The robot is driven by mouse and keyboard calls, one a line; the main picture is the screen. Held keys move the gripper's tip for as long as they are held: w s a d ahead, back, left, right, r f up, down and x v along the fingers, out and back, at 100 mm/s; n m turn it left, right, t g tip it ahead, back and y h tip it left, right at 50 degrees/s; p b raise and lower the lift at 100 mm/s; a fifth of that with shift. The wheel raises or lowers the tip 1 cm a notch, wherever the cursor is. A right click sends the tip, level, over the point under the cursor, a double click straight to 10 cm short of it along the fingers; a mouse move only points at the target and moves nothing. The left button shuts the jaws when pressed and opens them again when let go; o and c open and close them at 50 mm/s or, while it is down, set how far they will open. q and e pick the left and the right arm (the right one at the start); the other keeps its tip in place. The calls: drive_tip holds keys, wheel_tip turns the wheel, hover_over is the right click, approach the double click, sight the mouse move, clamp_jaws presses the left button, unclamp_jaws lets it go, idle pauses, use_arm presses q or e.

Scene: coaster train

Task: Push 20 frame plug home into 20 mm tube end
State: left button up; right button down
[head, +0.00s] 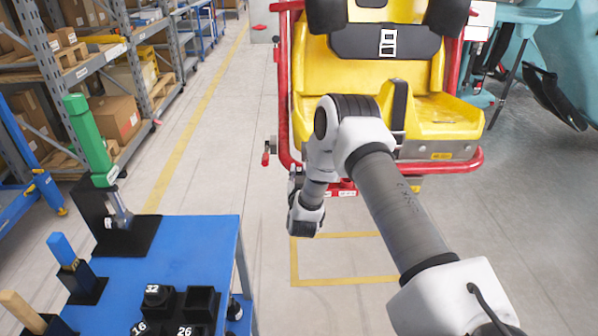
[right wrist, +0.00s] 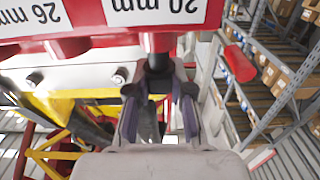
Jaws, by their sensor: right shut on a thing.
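My right gripper (right wrist: 160,80) is shut on a small dark plug (right wrist: 158,62), seen in the right wrist view. The plug sits at the mouth of the red 20 mm tube end (right wrist: 157,42), under the upside-down "20 mm" label (right wrist: 168,8). Its far end is hidden by the tube and fingers, so I cannot tell how deep it sits. In the head view my right wrist is low beside the red frame (head: 283,100) of the yellow seat (head: 440,118); the fingers are mostly hidden there. My left gripper is not in view.
A second red tube end (right wrist: 66,47) is beside the "26 mm" label (right wrist: 25,18). A blue table (head: 190,262) at lower left carries black numbered holders (head: 160,300), a green-handled tool (head: 90,140) and a blue-handled tool (head: 62,248). Shelves line the left; floor between is clear.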

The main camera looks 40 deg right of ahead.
drive_tip(key=shift+f+b, duration=0.6)
drive_tip(key=shift+f, duration=0.3)
drive_tip(key=shift+c, duration=0.8)
unclamp_jaws()
drive_tip(key=p+v, duration=0.2)
drive_tip(key=v, duration=0.5)
idle(0.6)
